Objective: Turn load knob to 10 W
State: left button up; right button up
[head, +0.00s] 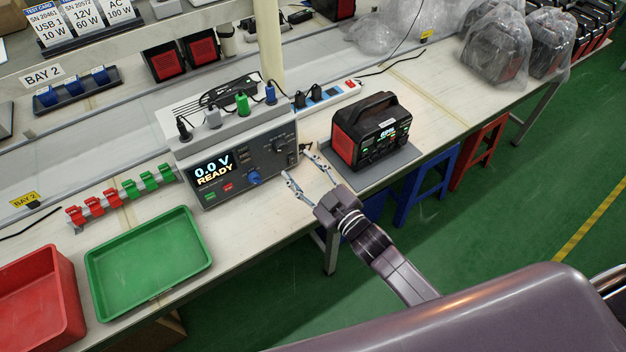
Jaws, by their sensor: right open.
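The grey tester (238,160) stands on the bench, its screen (213,173) reading "0.0 V READY". Its front has a blue knob (253,178) low in the middle and a dark knob (279,145) at upper right. The knob labels are too small to read, so I cannot tell which is the load knob. My right gripper (298,168) is open and empty in front of the tester's right end, fingers pointing toward it. It appears apart from both knobs. My left gripper is not in view. A test card (47,29) at the back reads "USB 1 10 W".
A black and red power station (370,131) sits on a grey mat (400,160) right of the tester. A green tray (150,262), a red bin (38,300) and red and green clips (120,194) lie left. Several plugs and cables top the tester.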

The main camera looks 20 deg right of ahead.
jog(key=v, duration=0.6)
dwell(0.5)
jog(key=s+d+f+m+g+h, duration=0.5)
jog(key=s+g, duration=0.1)
jog(key=s, duration=0.1)
jog(key=s+d+f+m+g+h, duration=0.15)
jog(key=s+g, duration=0.55)
jog(key=s, duration=1.1)
notch_tip(320, 180, down, 25)
jog(key=s+g, duration=0.1)
jog(key=s+d+f+g, duration=0.1)
jog(key=s+d+f, duration=0.2)
jog(key=s+f, duration=1.3)
jog(key=shift+s+d+f, duration=0.15)
jog(key=shift+s+f, duration=0.2)
jog(key=shift+s, duration=0.4)
